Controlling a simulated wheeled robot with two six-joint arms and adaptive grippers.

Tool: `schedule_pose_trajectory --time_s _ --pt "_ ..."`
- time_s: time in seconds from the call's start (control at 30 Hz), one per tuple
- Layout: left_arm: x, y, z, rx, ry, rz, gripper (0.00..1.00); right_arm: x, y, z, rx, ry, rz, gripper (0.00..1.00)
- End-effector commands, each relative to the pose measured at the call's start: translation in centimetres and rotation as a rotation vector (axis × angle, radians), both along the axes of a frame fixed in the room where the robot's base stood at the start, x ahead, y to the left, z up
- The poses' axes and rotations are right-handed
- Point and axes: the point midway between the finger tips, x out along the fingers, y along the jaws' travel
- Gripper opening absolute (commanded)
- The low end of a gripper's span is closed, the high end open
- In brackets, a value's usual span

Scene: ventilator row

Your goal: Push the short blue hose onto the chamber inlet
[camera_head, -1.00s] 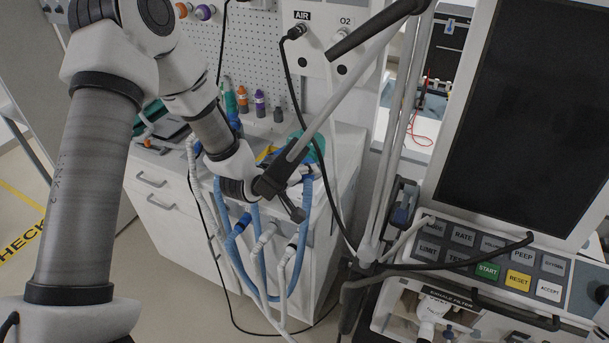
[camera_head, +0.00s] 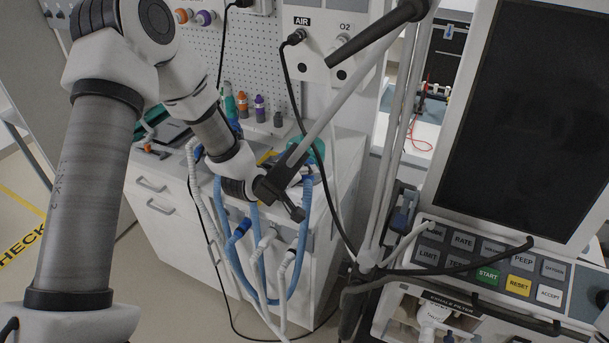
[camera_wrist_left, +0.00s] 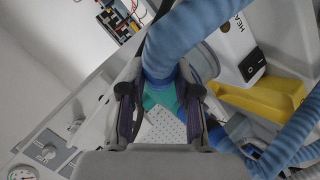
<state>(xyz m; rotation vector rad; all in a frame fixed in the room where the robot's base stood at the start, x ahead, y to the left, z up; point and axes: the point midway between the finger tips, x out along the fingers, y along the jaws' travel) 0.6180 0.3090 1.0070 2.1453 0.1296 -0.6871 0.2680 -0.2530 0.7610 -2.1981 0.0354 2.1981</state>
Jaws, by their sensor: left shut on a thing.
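My left gripper (camera_head: 285,198) is over the cart top in the head view. In the left wrist view its fingers (camera_wrist_left: 162,108) are shut on a ribbed blue hose (camera_wrist_left: 185,40), which rises between them to the upper right. A greyish, clear-looking round body, apparently the chamber (camera_wrist_left: 207,62), stands just right of the held hose, beside a white heater housing (camera_wrist_left: 240,38) with a black switch. The chamber inlet and the hose's end are hidden by the hose and fingers, so I cannot tell whether they touch. My right gripper is in neither view.
A second blue hose (camera_wrist_left: 300,135) and a yellow part (camera_wrist_left: 265,100) lie close on the right in the wrist view. Blue and white hoses hang before the cart (camera_head: 160,205). A grey support arm (camera_head: 345,105) crosses near the gripper. The ventilator screen (camera_head: 515,120) stands at right.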

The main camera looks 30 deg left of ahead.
Motion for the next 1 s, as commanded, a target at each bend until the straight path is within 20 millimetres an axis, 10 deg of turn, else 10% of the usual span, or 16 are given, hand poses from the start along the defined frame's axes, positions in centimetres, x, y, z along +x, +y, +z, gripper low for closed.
schedule_pose_trajectory --time_s 0.47,0.5,0.6,1.0 --pt "0.02 0.00 0.02 0.000 -0.001 0.001 0.00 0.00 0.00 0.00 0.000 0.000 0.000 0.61" --pt "0.02 0.00 0.02 0.000 -0.001 0.001 0.35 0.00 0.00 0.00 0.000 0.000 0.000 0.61" --pt "0.02 0.00 0.02 0.000 -0.001 0.001 0.61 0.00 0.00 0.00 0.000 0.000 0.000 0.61" --pt "-0.81 0.25 0.57 -0.003 -0.001 0.003 0.61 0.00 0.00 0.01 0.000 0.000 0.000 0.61"
